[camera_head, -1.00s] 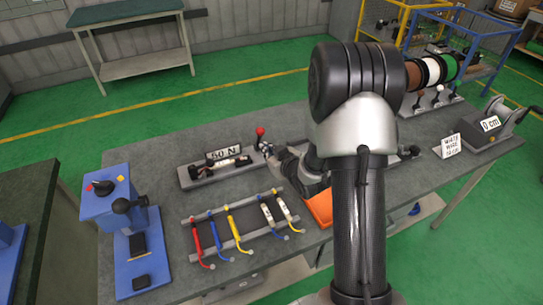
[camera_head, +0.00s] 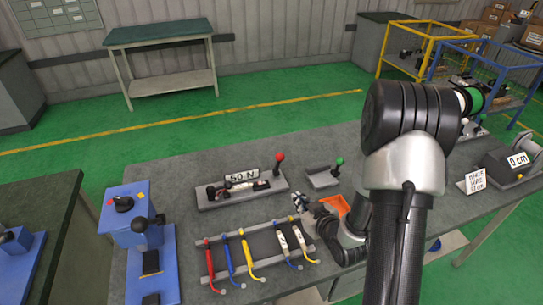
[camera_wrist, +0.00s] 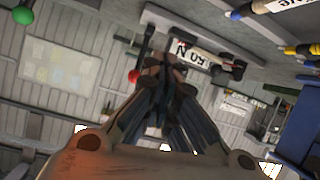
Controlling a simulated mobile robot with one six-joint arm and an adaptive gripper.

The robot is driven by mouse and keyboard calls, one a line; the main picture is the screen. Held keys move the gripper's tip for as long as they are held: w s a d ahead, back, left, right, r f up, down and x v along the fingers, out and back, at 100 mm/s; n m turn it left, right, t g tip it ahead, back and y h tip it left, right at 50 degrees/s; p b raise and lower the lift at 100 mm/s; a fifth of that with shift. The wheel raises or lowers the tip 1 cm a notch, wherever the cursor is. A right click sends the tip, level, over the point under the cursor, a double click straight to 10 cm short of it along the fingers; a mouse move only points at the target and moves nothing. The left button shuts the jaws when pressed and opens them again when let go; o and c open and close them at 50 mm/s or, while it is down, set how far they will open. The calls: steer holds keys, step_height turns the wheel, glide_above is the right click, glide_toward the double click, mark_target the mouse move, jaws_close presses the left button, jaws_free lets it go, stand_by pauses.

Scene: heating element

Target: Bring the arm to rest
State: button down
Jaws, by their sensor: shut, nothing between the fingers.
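My arm (camera_head: 405,150) rises at the right of the head view and hides part of the workbench behind it. My gripper (camera_head: 299,200) is low over the bench, between the tester with the "50 N" sign (camera_head: 241,176) and the rack of coloured-handled tools (camera_head: 262,245). In the wrist view my gripper (camera_wrist: 166,65) has its fingers together with nothing between them. The "50 N" sign (camera_wrist: 196,57) shows just beyond the fingertips there. I cannot tell the exact gap to the bench.
A green-knobbed lever (camera_head: 339,162) and a red-knobbed lever (camera_head: 279,158) stand behind. A blue press (camera_head: 140,235) is at left, a "0 cm" device (camera_head: 508,168) at right. Bare bench lies at the back left.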

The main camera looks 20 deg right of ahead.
steer(key=s+a+r+m+g+h, duration=0.1)
steer(key=s+a+r+g, duration=0.15)
steer(key=r, duration=0.45)
steer(key=s+a+r+g+h, duration=0.15)
steer(key=s+r, duration=0.25)
steer(key=r, duration=0.4)
steer(key=s+a+r+g, duration=0.2)
steer(key=s+a+r, duration=0.1)
steer(key=s, duration=0.6)
steer(key=s+a+r+m+g+y, duration=0.1)
steer(key=s+a, duration=0.4)
steer(key=s, duration=0.5)
step_height(320, 180, up, 2)
steer(key=shift+s+a+r+g, duration=0.1)
steer(key=shift+s+a+g, duration=0.15)
steer(key=shift+g, duration=0.45)
steer(key=c, duration=2.3)
jaws_free()
steer(key=shift+d+y, duration=0.1)
steer(key=shift+y, duration=0.15)
